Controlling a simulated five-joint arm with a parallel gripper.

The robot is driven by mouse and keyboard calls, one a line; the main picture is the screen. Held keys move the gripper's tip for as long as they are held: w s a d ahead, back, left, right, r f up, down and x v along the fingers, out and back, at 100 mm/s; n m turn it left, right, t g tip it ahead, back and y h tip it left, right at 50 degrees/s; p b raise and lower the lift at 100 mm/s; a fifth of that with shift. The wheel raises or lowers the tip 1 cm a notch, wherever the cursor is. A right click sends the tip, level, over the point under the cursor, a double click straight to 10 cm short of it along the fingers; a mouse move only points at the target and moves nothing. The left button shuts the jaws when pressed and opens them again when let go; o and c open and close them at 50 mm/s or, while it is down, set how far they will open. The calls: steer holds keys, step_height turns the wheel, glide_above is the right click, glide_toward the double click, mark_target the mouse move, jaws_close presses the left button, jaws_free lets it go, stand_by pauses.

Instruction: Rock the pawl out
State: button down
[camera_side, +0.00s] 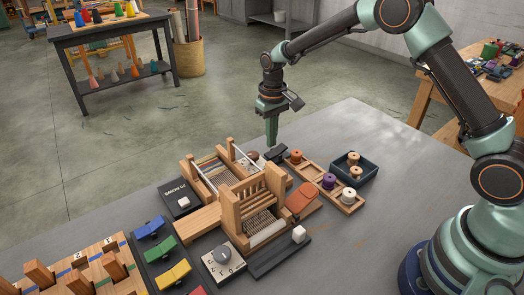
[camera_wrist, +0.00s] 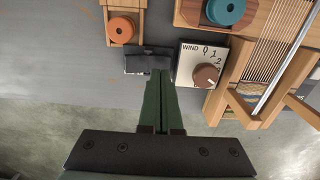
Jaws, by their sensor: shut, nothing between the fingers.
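My gripper (camera_side: 271,143) points straight down near the loom's back right corner, its green fingers shut and empty. In the wrist view, the fingertips (camera_wrist: 160,74) are at the edge of a small black block (camera_wrist: 147,58) with a raised, rocker-like top. Whether they touch it I cannot tell. The same black block (camera_side: 278,153) seems to show just below the fingers in the side view, partly hidden. No part is labelled as a pawl, so I cannot be sure this block is it. The wooden loom (camera_side: 246,212) stands left of and in front of the gripper.
A WIND dial (camera_wrist: 206,75) with a brown knob sits close right of the fingers in the wrist view. An orange spool (camera_wrist: 121,30) lies in a wooden tray (camera_side: 312,172). A dark tray (camera_side: 372,174) holds wooden spools. Bare grey tabletop (camera_side: 350,116) lies behind.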

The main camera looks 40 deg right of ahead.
mark_target(271, 154)
steer(key=shift+r, duration=2.2)
steer(key=s+d+r+t, duration=0.2)
steer(key=s+r+t, duration=0.1)
steer(key=s+r, duration=0.8)
steer(key=s+d+r+t, duration=0.1)
steer(key=s+r+t, duration=0.1)
steer(key=s, duration=0.9)
steer(key=shift+r+t, duration=0.3)
steer(key=shift+r, duration=0.45)
steer(key=c, duration=1.5)
jaws_free()
steer(key=shift+d, duration=0.1)
steer(key=shift+c, duration=0.2)
